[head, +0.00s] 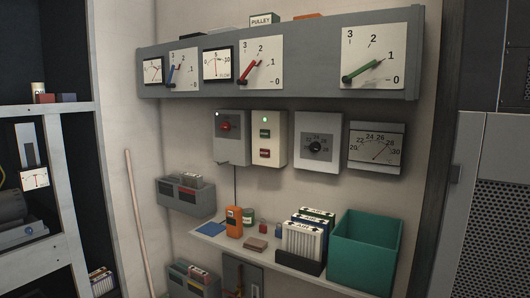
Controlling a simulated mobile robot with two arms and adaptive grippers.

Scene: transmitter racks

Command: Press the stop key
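A cream control box (269,122) is mounted on the wall near the middle of the head view. It carries a green key (265,133) above a red key (264,153), both with lettering too small to read. I cannot read which key is marked stop. Neither of my grippers is in view, and nothing covers the keys.
A grey panel with several gauges (150,88) runs above the boxes. A dial box (318,162) and a meter (376,147) are to the right. Below, a shelf (275,255) holds an orange handheld device (234,221), card boxes (302,243) and a teal bin (362,262).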

